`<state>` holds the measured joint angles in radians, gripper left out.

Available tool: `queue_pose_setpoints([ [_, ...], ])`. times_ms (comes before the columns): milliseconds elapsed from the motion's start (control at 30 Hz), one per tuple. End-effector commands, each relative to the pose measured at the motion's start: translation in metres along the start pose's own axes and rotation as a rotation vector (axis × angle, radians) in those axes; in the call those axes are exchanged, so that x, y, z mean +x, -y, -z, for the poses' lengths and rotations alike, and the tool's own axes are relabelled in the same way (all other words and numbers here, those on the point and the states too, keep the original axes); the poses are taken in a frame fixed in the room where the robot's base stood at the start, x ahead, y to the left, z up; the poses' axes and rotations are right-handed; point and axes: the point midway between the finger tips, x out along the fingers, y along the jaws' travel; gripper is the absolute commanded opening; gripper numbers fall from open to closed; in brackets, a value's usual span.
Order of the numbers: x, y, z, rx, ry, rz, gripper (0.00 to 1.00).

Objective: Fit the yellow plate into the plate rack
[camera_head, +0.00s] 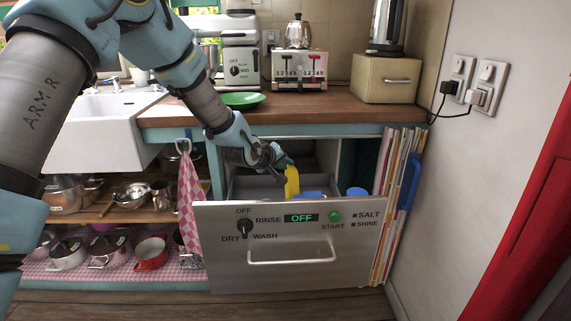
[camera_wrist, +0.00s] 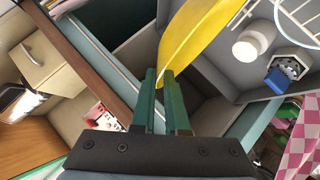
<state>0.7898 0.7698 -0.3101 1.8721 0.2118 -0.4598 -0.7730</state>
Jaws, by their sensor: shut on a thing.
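The yellow plate (camera_head: 291,182) shows edge-on in the head view, upright just above or inside the open dishwasher drawer. My gripper (camera_head: 286,162) is over the drawer, its green fingers shut on the plate's upper edge. In the wrist view the plate (camera_wrist: 196,34) extends up from between the green fingertips (camera_wrist: 163,75). White wire bars (camera_wrist: 287,18) show at the top right of the wrist view; they look like part of a rack, cut off by the frame. The drawer front hides the plate's lower part in the head view, so I cannot tell whether it touches a rack.
The dishwasher front (camera_head: 290,244) stands pulled out, with blue items (camera_head: 308,194) behind it. A white cup-like thing (camera_wrist: 252,41) is beside the plate. The counter edge (camera_head: 300,122) is above the drawer; colourful boards (camera_head: 394,205) stand at its right. A green plate (camera_head: 241,100) lies on the counter.

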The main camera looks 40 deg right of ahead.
Motion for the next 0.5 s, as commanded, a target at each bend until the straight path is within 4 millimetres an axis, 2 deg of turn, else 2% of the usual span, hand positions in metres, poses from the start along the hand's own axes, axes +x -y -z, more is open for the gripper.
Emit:
queue_pose_setpoints([
  [500, 0.0086, 0.0103, -0.0078, 0.000, -0.002, -0.001, 0.00],
])
